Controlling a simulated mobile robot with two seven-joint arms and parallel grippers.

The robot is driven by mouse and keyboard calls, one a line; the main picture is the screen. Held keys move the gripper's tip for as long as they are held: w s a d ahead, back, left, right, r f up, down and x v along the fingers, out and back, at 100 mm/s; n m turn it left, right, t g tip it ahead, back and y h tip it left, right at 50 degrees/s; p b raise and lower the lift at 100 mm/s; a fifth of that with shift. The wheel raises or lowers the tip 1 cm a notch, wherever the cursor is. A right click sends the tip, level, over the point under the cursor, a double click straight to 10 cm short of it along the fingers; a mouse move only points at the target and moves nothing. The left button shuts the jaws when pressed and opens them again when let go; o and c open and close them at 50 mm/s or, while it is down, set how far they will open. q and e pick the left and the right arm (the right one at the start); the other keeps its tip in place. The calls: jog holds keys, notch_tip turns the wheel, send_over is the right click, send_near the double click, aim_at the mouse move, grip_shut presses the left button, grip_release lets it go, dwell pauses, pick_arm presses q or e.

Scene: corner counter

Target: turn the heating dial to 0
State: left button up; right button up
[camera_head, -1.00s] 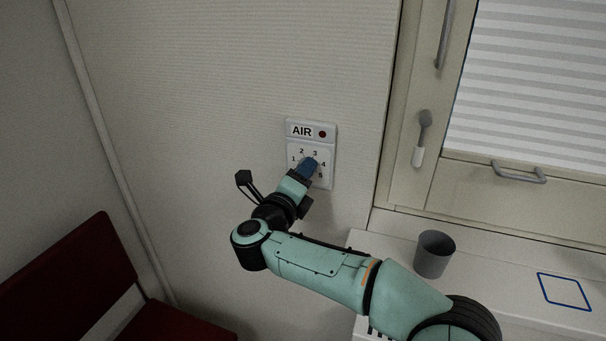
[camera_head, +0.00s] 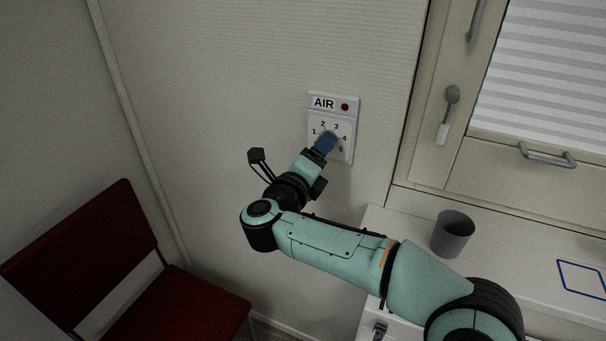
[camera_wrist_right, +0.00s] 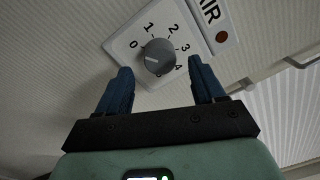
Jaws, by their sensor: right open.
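A white wall panel (camera_head: 350,153) labelled AIR has numbers around a dial and a red dot at its top right. The panel's label reads AIR; no label reading heating shows. In the right wrist view, the round grey dial (camera_wrist_right: 158,55) sits among the numbers, with a short light mark on its left part; I cannot tell exactly which number it points to. My right gripper (camera_head: 326,143) is at the panel and hides the dial in the head view. In the right wrist view, its blue fingers (camera_wrist_right: 160,70) are open, below and to either side of the dial, apart from it. My left gripper is not in view.
A red chair (camera_head: 90,245) stands at the lower left. A grey cup (camera_head: 453,235) stands on the white counter (camera_head: 510,270) at right, near a blue outlined square (camera_head: 585,280). A window with a handle (camera_head: 447,112) is right of the panel. The wall around the panel is bare.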

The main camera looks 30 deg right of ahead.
jog(key=v, duration=1.1)
jog(key=shift+b, duration=0.45)
jog(key=shift+w, duration=0.1)
